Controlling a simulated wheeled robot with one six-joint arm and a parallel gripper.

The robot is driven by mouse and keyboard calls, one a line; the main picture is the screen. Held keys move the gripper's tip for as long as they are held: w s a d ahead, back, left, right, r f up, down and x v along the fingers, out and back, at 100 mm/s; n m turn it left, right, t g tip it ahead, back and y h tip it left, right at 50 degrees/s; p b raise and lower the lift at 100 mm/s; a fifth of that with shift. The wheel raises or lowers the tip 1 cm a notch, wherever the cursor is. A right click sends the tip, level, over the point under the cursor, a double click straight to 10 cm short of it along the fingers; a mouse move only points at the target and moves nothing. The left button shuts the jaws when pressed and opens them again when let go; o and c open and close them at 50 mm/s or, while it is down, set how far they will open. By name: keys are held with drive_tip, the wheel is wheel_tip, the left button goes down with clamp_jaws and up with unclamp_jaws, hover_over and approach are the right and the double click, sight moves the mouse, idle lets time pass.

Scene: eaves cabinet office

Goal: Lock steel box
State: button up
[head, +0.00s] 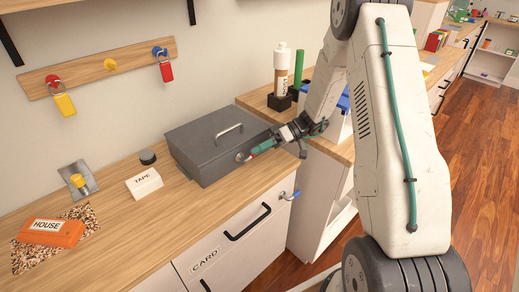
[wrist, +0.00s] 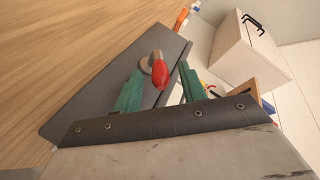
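The grey steel box (head: 203,151) stands on the wooden counter against the wall, its lid down and a handle on top. A round silver lock (head: 241,157) sits on its front face. A key with a red head (wrist: 161,68) is at this lock in the wrist view, apparently in it; how far in, I cannot tell. My gripper (head: 259,149) is at the box's front right. In the wrist view its green fingers (wrist: 158,80) stand apart on either side of the red head, with gaps visible, so it looks open.
Tagged keys hang on the wall rack (head: 110,65). Bottles (head: 281,72) stand behind right.

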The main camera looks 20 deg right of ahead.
wheel_tip(320, 180, up, 4)
drive_tip(key=shift+s+f, duration=0.1)
drive_tip(key=shift+s, duration=0.05)
drive_tip(key=s+a+r, duration=0.1)
drive_tip(key=s, duration=1.4)
drive_tip(key=shift+s, duration=0.35)
drive_tip(key=shift+r, duration=0.15)
